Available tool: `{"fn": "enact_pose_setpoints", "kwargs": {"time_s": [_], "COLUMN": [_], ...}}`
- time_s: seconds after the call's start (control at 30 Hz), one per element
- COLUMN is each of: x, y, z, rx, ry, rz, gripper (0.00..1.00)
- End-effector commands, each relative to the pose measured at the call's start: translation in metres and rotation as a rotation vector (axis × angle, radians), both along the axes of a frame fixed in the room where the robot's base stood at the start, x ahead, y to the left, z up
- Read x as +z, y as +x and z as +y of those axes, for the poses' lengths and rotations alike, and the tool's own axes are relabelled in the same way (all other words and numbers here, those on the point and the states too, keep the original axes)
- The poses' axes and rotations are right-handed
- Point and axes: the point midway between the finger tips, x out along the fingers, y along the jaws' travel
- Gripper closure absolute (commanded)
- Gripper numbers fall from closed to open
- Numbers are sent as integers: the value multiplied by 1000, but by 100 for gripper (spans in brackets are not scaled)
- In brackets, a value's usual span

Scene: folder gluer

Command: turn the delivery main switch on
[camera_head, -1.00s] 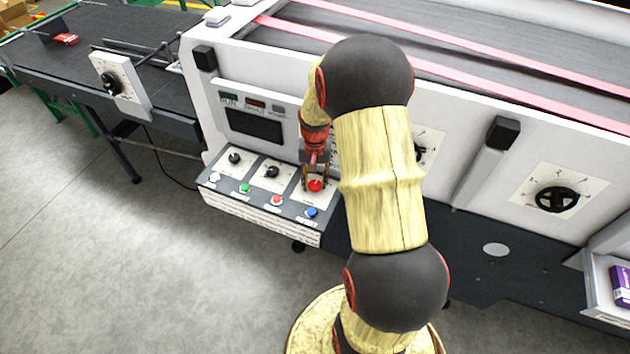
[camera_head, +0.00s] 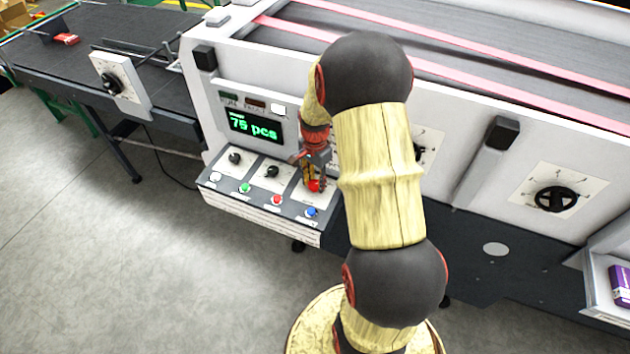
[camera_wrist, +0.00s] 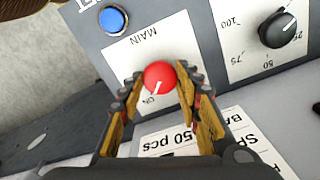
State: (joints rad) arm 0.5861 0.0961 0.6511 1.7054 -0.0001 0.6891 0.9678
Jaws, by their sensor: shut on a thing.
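The main switch is a red round knob (camera_wrist: 160,74) on a white plate lettered MAIN (camera_wrist: 140,45). Its white pointer line aims at the ON mark. The knob also shows in the head view (camera_head: 315,187), at the right end of the sloped control panel (camera_head: 257,200). My gripper (camera_wrist: 165,88) is shut on the red knob, one finger on each side of it. In the head view my gripper (camera_head: 312,178) reaches down to the knob from above, in a turned pose. The display (camera_head: 254,127) above the panel is lit green and reads 75 pcs.
Left of the switch are two black dials (camera_head: 272,171), and white, green, red and blue buttons (camera_head: 311,212) line the front edge. A black dial (camera_wrist: 277,30) and the blue button (camera_wrist: 113,19) flank the switch closely in the wrist view.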

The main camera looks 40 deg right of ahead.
Motion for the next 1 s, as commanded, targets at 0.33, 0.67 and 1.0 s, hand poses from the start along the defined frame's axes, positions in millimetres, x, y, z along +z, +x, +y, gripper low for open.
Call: {"fn": "enact_pose_setpoints", "kwargs": {"time_s": [0.33, 0.67, 1.0], "x": [0, 0, 0], "y": [0, 0, 0], "z": [0, 0, 0], "rx": [-34, -34, -32], "ry": [0, 0, 0], "rz": [-1, -1, 0], "gripper": [92, 62, 48]}}
